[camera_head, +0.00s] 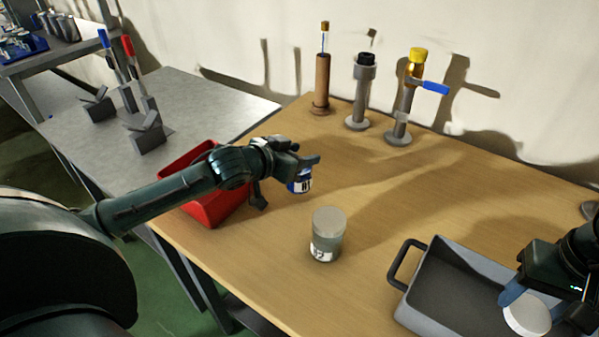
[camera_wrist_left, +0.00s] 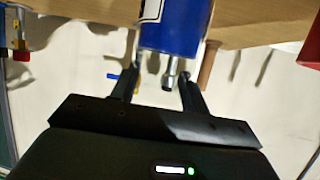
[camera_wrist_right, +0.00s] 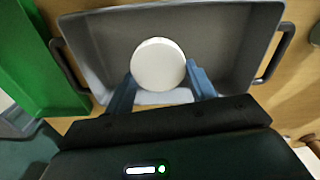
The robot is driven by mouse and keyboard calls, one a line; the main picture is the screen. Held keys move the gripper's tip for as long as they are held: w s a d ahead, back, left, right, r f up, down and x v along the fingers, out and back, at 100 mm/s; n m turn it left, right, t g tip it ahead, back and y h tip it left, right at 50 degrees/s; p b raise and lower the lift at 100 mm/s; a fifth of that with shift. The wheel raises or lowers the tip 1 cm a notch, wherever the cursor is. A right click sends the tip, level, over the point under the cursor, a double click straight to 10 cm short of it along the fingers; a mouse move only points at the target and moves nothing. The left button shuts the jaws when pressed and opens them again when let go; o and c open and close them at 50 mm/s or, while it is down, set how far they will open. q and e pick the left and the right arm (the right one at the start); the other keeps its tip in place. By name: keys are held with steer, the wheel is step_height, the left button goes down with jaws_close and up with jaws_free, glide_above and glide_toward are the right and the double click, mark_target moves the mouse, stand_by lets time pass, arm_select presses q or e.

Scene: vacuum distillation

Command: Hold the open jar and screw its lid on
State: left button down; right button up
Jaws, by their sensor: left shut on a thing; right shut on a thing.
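My left gripper (camera_head: 303,166) is shut on a blue jar with a white label (camera_head: 300,184) and holds it above the wooden table. In the left wrist view the blue jar (camera_wrist_left: 172,32) is between the two fingers (camera_wrist_left: 160,80). Its mouth cannot be made out. My right gripper (camera_head: 538,305) is shut on a round white lid (camera_head: 525,318), over the grey tray at the lower right. In the right wrist view the lid (camera_wrist_right: 158,64) shows as a flat disc between the blue fingertips (camera_wrist_right: 163,88). Jar and lid are far apart.
A grey-lidded jar with a label (camera_head: 326,245) stands on the table (camera_head: 290,275) between the grippers. The grey handled tray (camera_head: 440,270) lies below my right gripper. A red bin (camera_head: 205,205) is behind my left arm. Several upright stands, one a brown cylinder (camera_head: 322,85), line the back.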

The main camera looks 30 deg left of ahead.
arm_select(q)
steer(key=shift+f, duration=0.1)
steer(key=shift+f, duration=1.85)
steer(key=shift+f, duration=0.15)
steer(key=c, duration=0.7)
jaws_free()
steer(key=shift+v, duration=6.05)
